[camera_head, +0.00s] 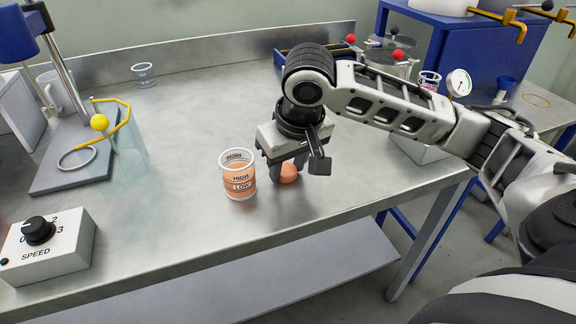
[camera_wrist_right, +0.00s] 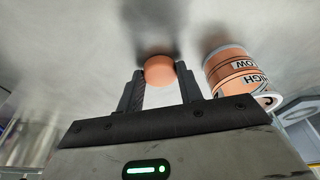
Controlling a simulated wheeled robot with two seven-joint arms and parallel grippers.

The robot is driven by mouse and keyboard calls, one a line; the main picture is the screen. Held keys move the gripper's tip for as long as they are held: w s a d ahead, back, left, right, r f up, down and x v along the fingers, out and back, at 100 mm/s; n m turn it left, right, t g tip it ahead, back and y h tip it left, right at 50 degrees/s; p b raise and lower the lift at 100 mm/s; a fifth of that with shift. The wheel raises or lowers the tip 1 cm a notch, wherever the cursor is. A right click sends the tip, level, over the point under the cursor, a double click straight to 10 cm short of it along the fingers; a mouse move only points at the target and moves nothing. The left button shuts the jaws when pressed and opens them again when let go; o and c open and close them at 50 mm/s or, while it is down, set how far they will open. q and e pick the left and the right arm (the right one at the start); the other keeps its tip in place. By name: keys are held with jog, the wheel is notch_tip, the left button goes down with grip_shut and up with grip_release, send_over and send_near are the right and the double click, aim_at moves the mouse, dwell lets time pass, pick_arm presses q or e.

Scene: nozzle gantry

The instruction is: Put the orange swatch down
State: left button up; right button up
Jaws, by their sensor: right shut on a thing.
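The orange swatch (camera_head: 289,173) is a small round orange piece just above or on the metal bench; I cannot tell whether it touches. My right gripper (camera_head: 286,166) points down and is shut on it. In the right wrist view the swatch (camera_wrist_right: 159,69) sits between the fingertips, with a dark shadow close behind it on the bench. My left gripper is in neither view.
A clear cup of orange liquid (camera_head: 239,182) marked HIGH and LOW stands close left of the right gripper. A speed control box (camera_head: 45,246) and a stand (camera_head: 75,160) are at left. The bench (camera_head: 190,130) is bare between. Its front edge is near.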

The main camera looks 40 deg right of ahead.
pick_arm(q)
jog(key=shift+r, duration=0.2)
pick_arm(e)
jog(key=o, duration=1)
pick_arm(q)
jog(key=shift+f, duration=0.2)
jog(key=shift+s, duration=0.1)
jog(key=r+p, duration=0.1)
jog(key=p, duration=0.2)
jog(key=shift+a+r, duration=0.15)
pick_arm(e)
jog(key=v, duration=1.2)
jog(key=shift+r, duration=0.15)
